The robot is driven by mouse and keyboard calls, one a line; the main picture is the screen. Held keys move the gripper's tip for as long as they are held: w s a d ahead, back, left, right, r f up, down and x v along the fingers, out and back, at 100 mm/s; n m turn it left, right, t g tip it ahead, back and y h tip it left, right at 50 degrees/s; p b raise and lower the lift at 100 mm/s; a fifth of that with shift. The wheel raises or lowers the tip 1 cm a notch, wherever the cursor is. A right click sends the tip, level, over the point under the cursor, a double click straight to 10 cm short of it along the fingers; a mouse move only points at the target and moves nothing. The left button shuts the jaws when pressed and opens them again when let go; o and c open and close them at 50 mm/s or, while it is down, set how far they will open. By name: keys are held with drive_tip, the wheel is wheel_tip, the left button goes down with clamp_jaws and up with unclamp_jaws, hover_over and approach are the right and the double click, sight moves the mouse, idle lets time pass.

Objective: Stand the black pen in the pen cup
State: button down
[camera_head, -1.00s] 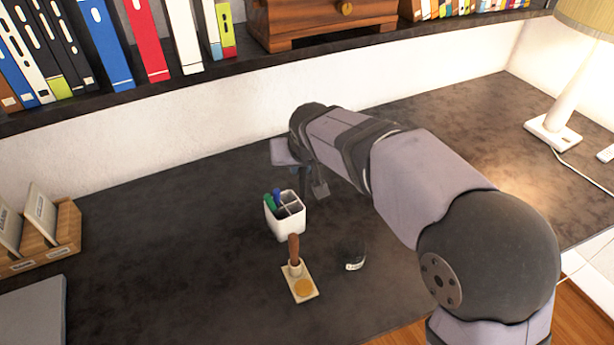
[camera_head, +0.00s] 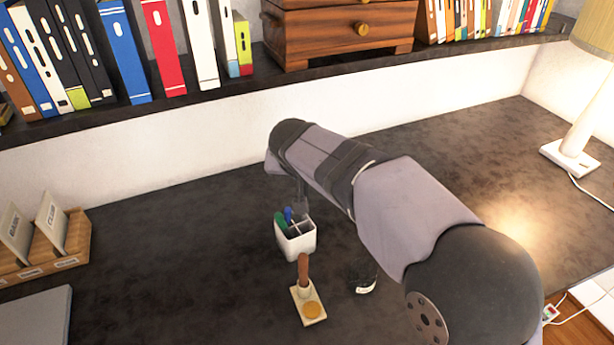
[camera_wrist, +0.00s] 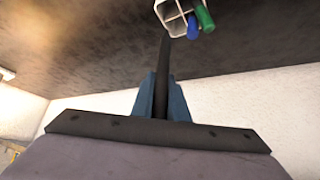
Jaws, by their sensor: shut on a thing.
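The white pen cup (camera_head: 298,241) stands upright on the dark desk, with dividers inside and a green pen (camera_head: 280,219) and a blue pen (camera_head: 288,214) in it. It also shows at the top of the wrist view (camera_wrist: 167,12). My gripper (camera_wrist: 161,90) is shut on the black pen (camera_wrist: 162,65), which points away from the blue fingers toward the cup. The pen's far end shows close to the cup's rim; I cannot tell whether it touches. In the head view my arm largely hides the gripper, just behind and above the cup.
A stamp with a brown handle (camera_head: 304,268) stands on a small cream base in front of the cup. A dark glass-like object (camera_head: 366,284) is right of it, partly behind my arm. A wooden card holder (camera_head: 77,233) stands at left. The desk left of the cup is clear.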

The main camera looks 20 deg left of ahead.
drive_tip(key=shift+f+b, duration=0.1)
drive_tip(key=shift+b, duration=0.2)
wheel_tip(320, 180, down, 11)
drive_tip(key=b, duration=1)
idle(0.7)
drive_tip(key=shift+f+b, duration=0.1)
drive_tip(key=shift+b, duration=0.2)
drive_tip(key=c, duration=1.6)
unclamp_jaws()
drive_tip(key=shift+c, duration=0.2)
drive_tip(key=v, duration=0.7)
drive_tip(key=shift+s, duration=0.1)
